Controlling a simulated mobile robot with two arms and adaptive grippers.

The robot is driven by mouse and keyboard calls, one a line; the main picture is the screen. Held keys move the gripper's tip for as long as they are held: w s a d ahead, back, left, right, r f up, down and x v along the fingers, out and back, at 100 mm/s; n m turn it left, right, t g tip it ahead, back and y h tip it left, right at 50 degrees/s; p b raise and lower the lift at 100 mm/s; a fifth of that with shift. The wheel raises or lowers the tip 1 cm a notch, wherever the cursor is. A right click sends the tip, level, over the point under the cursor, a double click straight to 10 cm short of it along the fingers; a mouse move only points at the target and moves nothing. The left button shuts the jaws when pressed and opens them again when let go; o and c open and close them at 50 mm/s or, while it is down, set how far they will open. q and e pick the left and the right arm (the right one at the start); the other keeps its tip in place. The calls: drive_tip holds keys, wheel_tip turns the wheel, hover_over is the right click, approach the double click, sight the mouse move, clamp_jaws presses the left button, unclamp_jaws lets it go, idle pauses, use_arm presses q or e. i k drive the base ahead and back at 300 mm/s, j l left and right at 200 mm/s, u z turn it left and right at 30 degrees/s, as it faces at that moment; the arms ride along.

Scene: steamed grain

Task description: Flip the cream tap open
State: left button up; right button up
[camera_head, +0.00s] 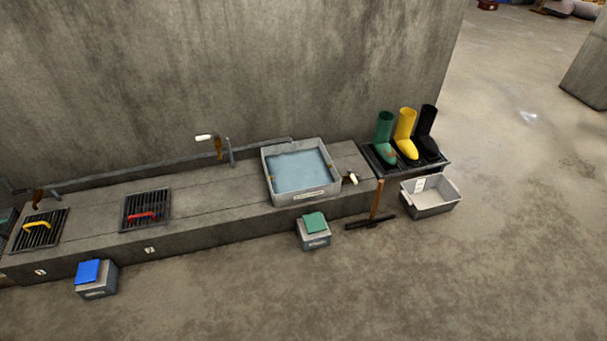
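A tap with a pale cream lever (205,138) stands on the pipe along the wall, left of the water basin. Its brass body (218,149) is below the lever's right end, and the lever points left. A second pale lever (351,179) sits on a small tap at the basin's right side, low by the ledge. I cannot tell from this view whether either tap is open; no running water shows. Neither of my grippers is in view.
The concrete ledge (230,195) carries a water-filled basin (295,196), and two grates with yellow (37,225) and red (142,216) handles. Blue-topped (88,271) and green-topped (315,222) boxes, a squeegee (371,222) and an empty grey tub (430,205) stand in front. Boots (404,130) stand right.

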sight(350, 172)
drive_tip(key=i+u, duration=0.1)
drive_tip(key=i, duration=0.5)
drive_tip(key=i+l+u, duration=0.15)
drive_tip(key=i, duration=0.4)
drive_tip(key=i+l+u, duration=0.1)
drive_tip(key=i, duration=0.5)
